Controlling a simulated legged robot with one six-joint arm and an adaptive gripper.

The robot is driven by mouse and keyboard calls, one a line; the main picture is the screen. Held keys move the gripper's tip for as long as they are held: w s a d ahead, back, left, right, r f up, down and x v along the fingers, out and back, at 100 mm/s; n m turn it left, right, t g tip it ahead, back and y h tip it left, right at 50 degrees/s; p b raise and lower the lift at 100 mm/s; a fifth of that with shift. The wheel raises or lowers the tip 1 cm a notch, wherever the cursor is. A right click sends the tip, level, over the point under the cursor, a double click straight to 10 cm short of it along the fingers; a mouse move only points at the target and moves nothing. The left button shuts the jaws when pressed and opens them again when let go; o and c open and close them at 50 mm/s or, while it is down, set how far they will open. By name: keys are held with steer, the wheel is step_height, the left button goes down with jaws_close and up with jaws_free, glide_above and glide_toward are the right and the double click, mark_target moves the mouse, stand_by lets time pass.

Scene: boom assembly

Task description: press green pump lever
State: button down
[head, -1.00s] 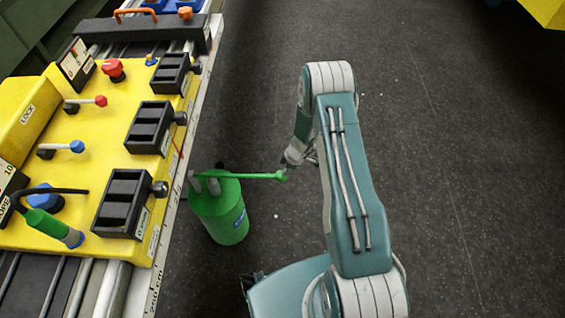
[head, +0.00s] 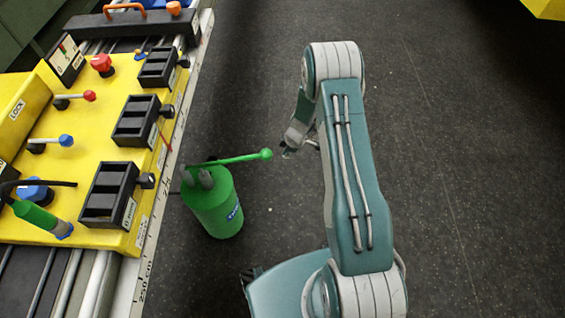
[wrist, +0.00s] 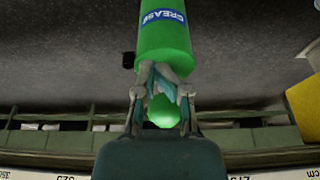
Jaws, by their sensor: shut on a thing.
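The green pump (head: 214,210) is a cylinder standing beside the yellow panel. Its green lever (head: 238,159) slants up to the right and ends in a round knob (head: 266,154). My gripper (head: 288,152) is just right of the knob in the head view, where contact is hard to make out. In the wrist view my gripper (wrist: 165,76) has its fingers drawn together on the lever, and the green knob (wrist: 164,111) shows between the finger links. The fingers hide the lever's shaft there. The pump body (wrist: 164,40) with its GREASE label lies beyond them.
The yellow panel (head: 75,140) with black boxes, small red and blue levers and a green-handled tool (head: 42,219) fills the left side. A scale rail (head: 160,185) runs along its edge. The dark floor to the right is clear. A yellow object (head: 545,8) is at the top right.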

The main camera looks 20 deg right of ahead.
steer(key=v, duration=0.7)
steer(key=shift+d, duration=0.4)
steer(key=shift+s+d+f, duration=0.1)
steer(key=shift+d, duration=0.1)
steer(key=s+a+r+m+t, duration=0.1)
steer(key=s+a+r+m, duration=0.1)
steer(key=r, duration=0.7)
steer(key=s+a+r+m+h, duration=0.1)
steer(key=s+a+r+m, duration=0.15)
steer(key=r, duration=0.65)
steer(key=s+a+r+m+t, duration=0.1)
steer(key=s+a+r+m, duration=0.15)
steer(key=r, duration=0.75)
steer(key=s+r+m+t+h, duration=0.1)
steer(key=s+r+m, duration=0.2)
steer(key=s, duration=0.7)
steer(key=s+a+r+m+t+h, duration=0.1)
steer(key=s+r+m, duration=0.3)
steer(key=s+r, duration=0.4)
steer(key=shift+s+a, duration=0.15)
steer(key=shift+s, duration=0.85)
